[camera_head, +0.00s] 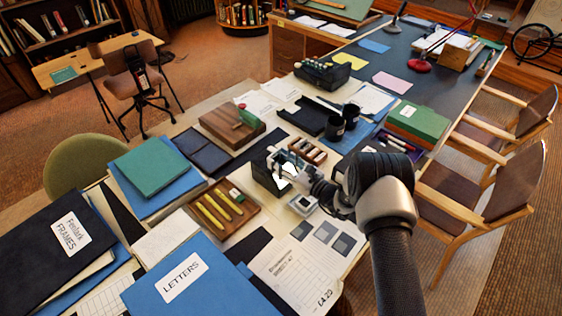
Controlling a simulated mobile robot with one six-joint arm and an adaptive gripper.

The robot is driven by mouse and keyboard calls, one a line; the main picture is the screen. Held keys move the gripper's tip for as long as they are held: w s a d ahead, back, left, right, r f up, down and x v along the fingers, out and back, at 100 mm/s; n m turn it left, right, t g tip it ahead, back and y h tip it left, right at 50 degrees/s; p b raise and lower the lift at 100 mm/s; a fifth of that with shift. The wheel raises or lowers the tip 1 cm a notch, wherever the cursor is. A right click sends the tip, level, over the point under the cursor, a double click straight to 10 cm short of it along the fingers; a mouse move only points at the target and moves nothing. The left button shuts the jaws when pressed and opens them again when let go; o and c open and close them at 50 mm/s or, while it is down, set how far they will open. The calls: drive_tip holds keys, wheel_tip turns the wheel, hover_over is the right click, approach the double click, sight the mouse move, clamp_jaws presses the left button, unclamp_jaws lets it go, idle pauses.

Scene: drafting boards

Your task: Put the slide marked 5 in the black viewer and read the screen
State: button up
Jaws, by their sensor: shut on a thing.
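The black viewer (263,179) is a dark box standing on the near table, just left of my gripper. My gripper (284,169) is at the viewer's right side, shut on a small pale thing that looks like a slide. Its number cannot be read, and the fingers hide much of it. I cannot tell whether it is inside the viewer or only against it. The viewer's screen cannot be made out from here. A wooden rack (307,150) with slots stands just behind my gripper.
A small white device (303,204) sits below my gripper. A wooden tray (224,211) with yellow tools lies to the left. Dark cups (336,127), a green box (417,121) and a wooden block (232,126) stand nearby. Grey squares (325,233) and papers lie in front.

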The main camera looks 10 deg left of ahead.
drive_tip(key=o, duration=0.8)
drive_tip(key=shift+s+d+f, duration=0.1)
drive_tip(key=shift+s+f, duration=0.05)
drive_tip(key=shift+f, duration=0.45)
drive_tip(key=shift+s+d+f, duration=0.1)
drive_tip(key=shift+f, duration=0.45)
drive_tip(key=shift+o, duration=0.2)
drive_tip(key=r+v, duration=0.2)
drive_tip(key=v, duration=0.9)
drive_tip(key=shift+w+d, duration=0.15)
drive_tip(key=shift+d, duration=0.2)
drive_tip(key=shift+r, duration=0.15)
